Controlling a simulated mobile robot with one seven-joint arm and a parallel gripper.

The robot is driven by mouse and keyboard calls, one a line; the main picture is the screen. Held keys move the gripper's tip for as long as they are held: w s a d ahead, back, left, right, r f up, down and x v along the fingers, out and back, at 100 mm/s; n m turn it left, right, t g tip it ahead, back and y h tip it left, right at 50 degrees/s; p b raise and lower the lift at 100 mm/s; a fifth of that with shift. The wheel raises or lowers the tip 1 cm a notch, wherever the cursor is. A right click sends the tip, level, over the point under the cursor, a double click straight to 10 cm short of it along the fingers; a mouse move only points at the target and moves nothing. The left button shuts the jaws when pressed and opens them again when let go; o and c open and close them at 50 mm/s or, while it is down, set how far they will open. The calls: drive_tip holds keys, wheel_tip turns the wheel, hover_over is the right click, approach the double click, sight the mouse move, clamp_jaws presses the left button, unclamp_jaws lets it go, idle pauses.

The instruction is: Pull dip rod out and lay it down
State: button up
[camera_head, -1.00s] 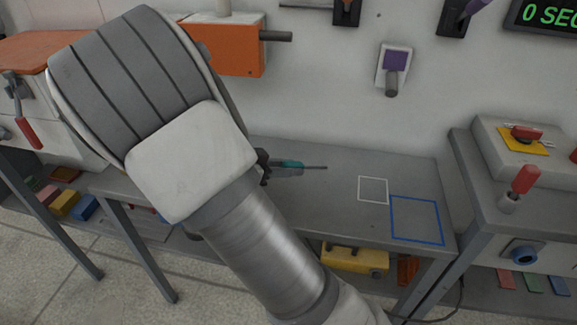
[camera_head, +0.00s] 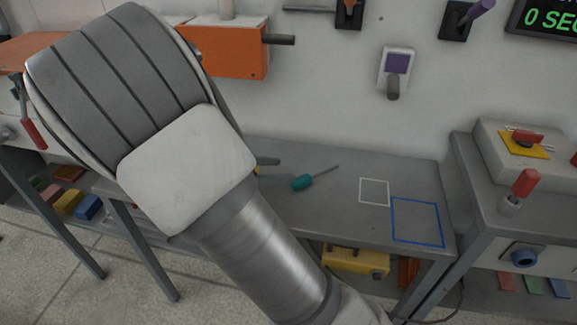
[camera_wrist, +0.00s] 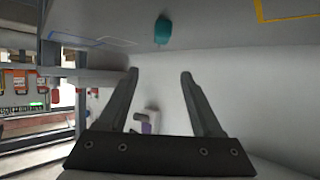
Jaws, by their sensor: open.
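A thin grey rod with a teal handle (camera_head: 302,183), which fits the dip rod, lies on the grey bench. Its shaft points up and to the right, toward the wall. In the wrist view the teal handle (camera_wrist: 162,31) shows beyond my fingertips and apart from them. My gripper (camera_wrist: 158,75) is open, with nothing between its two fingers. In the head view my arm hides most of the gripper; only a dark finger (camera_head: 268,161) shows, to the left of the handle.
A white outline (camera_head: 374,191) and a blue outline (camera_head: 417,221) mark the bench to the right of the rod. An orange box (camera_head: 232,50) and a purple wall switch (camera_head: 397,62) are behind. A side unit with a red-handled lever (camera_head: 525,182) stands at right. Bench around the outlines is clear.

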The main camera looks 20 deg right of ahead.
drive_tip(key=p+v, duration=0.2)
drive_tip(key=v, duration=1.1)
drive_tip(key=s+d+r+n+t+y, duration=0.2)
drive_tip(key=s+d+r+n+y, duration=0.3)
drive_tip(key=s+n, duration=0.35)
drive_tip(key=s+d+r+n+t+y, duration=0.1)
drive_tip(key=s+d+r+n+y, duration=0.2)
drive_tip(key=s+r+n+y, duration=0.35)
wheel_tip(320, 180, up, 16)
drive_tip(key=s+y+p, duration=0.1)
drive_tip(key=s+p, duration=0.2)
drive_tip(key=p, duration=1.5)
drive_tip(key=shift+a+r+n, duration=0.15)
drive_tip(key=shift+r+n, duration=0.05)
drive_tip(key=shift+n, duration=0.2)
